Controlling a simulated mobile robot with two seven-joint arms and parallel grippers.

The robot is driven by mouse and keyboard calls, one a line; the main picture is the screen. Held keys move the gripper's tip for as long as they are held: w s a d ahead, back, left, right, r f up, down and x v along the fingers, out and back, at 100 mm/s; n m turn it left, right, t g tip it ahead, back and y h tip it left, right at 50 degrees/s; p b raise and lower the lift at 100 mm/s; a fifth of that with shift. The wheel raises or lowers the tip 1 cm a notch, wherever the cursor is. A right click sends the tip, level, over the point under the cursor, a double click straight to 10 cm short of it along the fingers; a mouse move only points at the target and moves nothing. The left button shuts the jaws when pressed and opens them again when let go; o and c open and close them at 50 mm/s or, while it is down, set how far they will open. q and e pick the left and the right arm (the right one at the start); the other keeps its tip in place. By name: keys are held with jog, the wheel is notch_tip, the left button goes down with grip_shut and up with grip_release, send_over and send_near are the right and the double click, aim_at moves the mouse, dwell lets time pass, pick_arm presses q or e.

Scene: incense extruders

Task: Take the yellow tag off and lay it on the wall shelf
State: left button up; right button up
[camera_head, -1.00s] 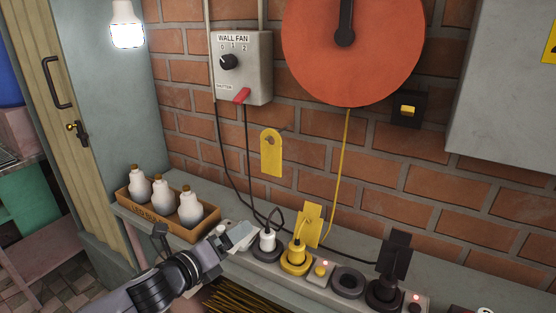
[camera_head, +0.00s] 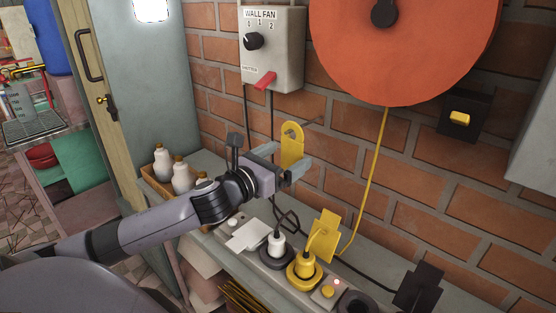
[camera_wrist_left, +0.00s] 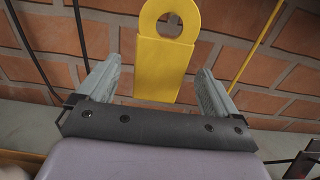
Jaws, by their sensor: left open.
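The yellow tag (camera_head: 292,145), with a round hole in its top, hangs on a small peg on the brick wall. My left gripper (camera_head: 286,163) is open at the tag's lower part. In the left wrist view the tag (camera_wrist_left: 160,66) shows between the two open fingers, with a gap on each side; I see no contact. The grey-green wall shelf (camera_head: 208,160) runs along the wall below the tag. My right gripper is not in view.
A box of white bottles (camera_head: 158,188) stands at the shelf's left end. White (camera_head: 277,245) and yellow (camera_head: 304,268) plugs, a yellow card (camera_head: 325,237) and a black card (camera_head: 418,287) crowd the shelf's front. Cords hang near the tag, below the fan switch (camera_head: 272,50).

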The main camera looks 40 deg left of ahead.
aim_at(291, 152)
pick_arm(q)
jog(key=shift+w+d+p, duration=0.2)
jog(key=shift+w+p, duration=0.1)
jog(key=shift+w, duration=1.95)
jog(key=c, duration=1)
jog(key=shift+c, duration=0.2)
jog(key=shift+r+p, duration=0.25)
jog(key=shift+p, duration=0.2)
jog(key=shift+s, duration=0.1)
jog(key=shift+s+a+r, duration=0.1)
jog(key=shift+s+a, duration=0.05)
jog(key=shift+s, duration=1.3)
jog(key=shift+s+a+r, duration=0.1)
jog(key=shift+s, duration=1.35)
